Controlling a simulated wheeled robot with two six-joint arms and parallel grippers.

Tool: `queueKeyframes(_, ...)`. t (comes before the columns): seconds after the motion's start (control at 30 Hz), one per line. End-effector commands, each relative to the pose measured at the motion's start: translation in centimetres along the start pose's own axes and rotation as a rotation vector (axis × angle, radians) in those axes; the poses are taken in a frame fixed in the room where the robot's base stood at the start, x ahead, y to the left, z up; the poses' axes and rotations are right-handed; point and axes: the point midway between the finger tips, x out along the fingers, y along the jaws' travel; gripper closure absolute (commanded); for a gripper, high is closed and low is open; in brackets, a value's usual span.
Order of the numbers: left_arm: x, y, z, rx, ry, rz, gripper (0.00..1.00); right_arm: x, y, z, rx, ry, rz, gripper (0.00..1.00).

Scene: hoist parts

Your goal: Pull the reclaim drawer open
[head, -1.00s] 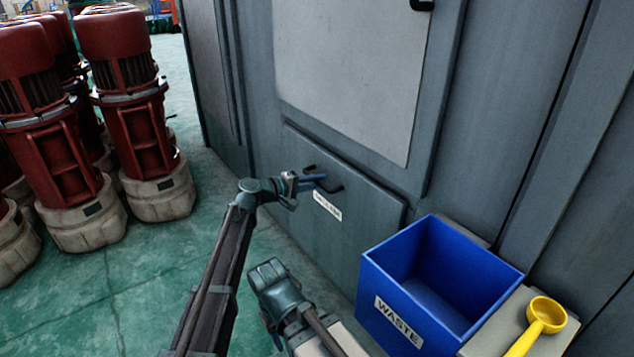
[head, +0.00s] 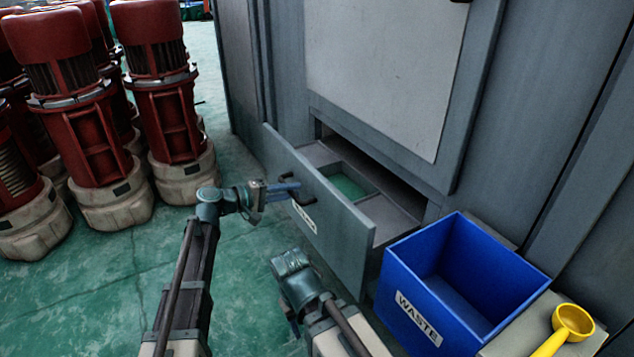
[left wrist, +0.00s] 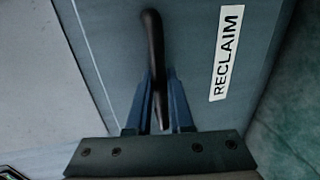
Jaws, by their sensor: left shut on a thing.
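The reclaim drawer (head: 325,225) stands out from the grey cabinet in the head view. Its inside shows, with an opening that has green in it. Its front panel carries a label that reads RECLAIM in the left wrist view (left wrist: 226,52). The dark drawer handle (left wrist: 153,60) is a bar on that front. My left gripper (head: 290,187) is at the handle, and in the left wrist view its blue fingers (left wrist: 158,100) are shut around the bar. My right arm shows low in the head view, but its fingertips cannot be made out.
A blue WASTE bin (head: 412,262) stands just right of the drawer, close to its front corner. A yellow scoop (head: 573,320) lies beside the bin. Several red motors (head: 160,80) on pale bases stand at the left.

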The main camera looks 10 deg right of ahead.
Motion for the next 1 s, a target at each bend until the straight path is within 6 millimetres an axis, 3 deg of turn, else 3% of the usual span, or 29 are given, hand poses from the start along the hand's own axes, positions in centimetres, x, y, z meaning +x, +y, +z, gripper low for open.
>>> queueKeyframes(0.1, -3.4, -0.7, 0.1, 0.0, 0.005, -0.001, 1.0, 0.0, 0.0, 0.0, 0.0, 0.0, 0.0, 0.5)
queueKeyframes(0.4, -8.0, -1.7, 0.0, 0.001, 0.002, -0.001, 1.0, 0.0, 0.0, 0.0, 0.0, 0.0, 0.0, 0.5)
queueKeyframes(0.97, -9.1, -1.9, -0.1, 0.001, -0.001, -0.001, 1.0, 0.0, 0.0, 0.0, 0.0, 0.0, 0.0, 0.5)
queueKeyframes(1.0, -9.1, -1.9, -0.1, 0.001, -0.001, -0.001, 0.73, 0.0, 0.0, 0.0, 0.0, 0.0, 0.0, 0.5)
